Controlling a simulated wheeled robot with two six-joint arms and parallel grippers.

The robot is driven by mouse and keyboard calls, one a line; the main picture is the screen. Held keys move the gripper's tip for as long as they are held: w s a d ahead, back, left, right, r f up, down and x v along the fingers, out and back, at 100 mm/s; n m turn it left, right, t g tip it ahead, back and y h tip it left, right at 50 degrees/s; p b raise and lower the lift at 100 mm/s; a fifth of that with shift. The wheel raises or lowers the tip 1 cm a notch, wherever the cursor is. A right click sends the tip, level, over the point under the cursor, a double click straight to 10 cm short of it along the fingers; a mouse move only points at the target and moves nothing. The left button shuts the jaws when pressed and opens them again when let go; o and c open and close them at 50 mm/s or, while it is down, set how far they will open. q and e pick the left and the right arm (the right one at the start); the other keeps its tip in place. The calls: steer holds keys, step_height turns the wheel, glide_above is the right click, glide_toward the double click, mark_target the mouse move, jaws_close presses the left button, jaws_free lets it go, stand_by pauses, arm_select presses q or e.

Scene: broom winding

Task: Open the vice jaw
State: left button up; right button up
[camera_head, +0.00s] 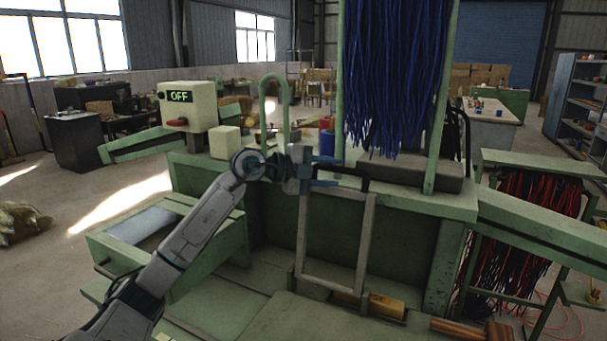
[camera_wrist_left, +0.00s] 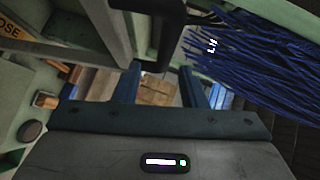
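My left gripper (camera_head: 339,173) is level with the front edge of the green machine's top, its blue fingers pointing right. Its fingers (camera_wrist_left: 158,82) are spread with a gap between them in the left wrist view. A black bar (camera_head: 356,175) lies just beyond the fingertips. A dark piece (camera_wrist_left: 168,38) hangs close to the fingertips in the wrist view, probably the same bar; I cannot tell whether it touches. I cannot clearly identify the vice jaw; a dark grey block (camera_head: 425,172) sits below the blue bristles (camera_head: 385,75). My right gripper is not in view.
A grey metal frame (camera_head: 367,245) hangs below the gripper on the machine's front. A control box (camera_head: 188,108) reading OFF and a green hooped tube (camera_head: 286,105) stand left. Part of a yellow label (camera_wrist_left: 12,42) reads "OSE".

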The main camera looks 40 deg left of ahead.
arm_select(q)
steer(key=b+v, duration=0.6)
steer(key=v, duration=0.2)
steer(key=shift+s+a, duration=0.2)
steer(key=shift+s, duration=0.1)
stand_by(0.5)
